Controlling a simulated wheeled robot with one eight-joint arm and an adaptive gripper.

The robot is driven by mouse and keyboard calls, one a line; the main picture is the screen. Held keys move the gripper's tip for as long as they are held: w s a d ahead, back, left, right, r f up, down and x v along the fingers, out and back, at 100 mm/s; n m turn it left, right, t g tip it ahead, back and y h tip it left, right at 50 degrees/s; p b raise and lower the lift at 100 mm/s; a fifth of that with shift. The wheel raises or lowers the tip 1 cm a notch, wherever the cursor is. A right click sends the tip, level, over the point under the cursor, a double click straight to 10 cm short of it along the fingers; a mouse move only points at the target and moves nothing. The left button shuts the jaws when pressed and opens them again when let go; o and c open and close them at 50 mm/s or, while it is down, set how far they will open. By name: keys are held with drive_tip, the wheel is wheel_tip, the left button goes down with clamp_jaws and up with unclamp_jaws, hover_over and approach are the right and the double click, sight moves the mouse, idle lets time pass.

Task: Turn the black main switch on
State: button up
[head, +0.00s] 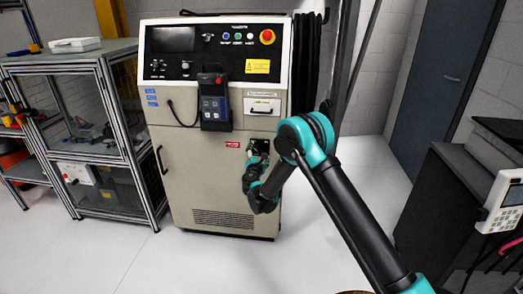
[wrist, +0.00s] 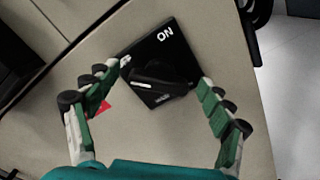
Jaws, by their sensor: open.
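The black main switch (wrist: 160,48) is a square plate on the beige cabinet front, with a white "ON" at its upper right in the wrist view. Its black rotary handle (wrist: 160,80) lies across the plate, not in line with "ON"; other small labels are unreadable. My gripper (wrist: 165,75) is open and empty, with green-padded fingers on either side of the switch. Whether they touch it cannot be told. In the head view the switch (head: 259,146) shows small on the cabinet's right side, partly hidden by my arm.
The cabinet (head: 205,165) has a hanging pendant (head: 214,104), a red emergency button (head: 267,36) and a door handle (head: 161,160). A metal shelf unit (head: 105,130) stands left, a dark cabinet (head: 440,205) right. The floor (head: 120,260) in front is clear.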

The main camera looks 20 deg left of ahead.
drive_tip(key=shift+c, duration=0.6)
drive_tip(key=c, duration=1)
drive_tip(key=shift+c, duration=0.2)
drive_tip(key=shift+m, duration=0.3)
drive_tip(key=m, duration=0.4)
drive_tip(key=shift+d+f, duration=0.1)
drive_tip(key=m, duration=0.4)
drive_tip(key=shift+f+m, duration=0.1)
drive_tip(key=shift+m, duration=0.2)
drive_tip(key=m, duration=0.4)
drive_tip(key=shift+f+m, duration=0.1)
drive_tip(key=shift+m, duration=0.2)
drive_tip(key=shift+f+m, duration=0.1)
drive_tip(key=shift+m, duration=2)
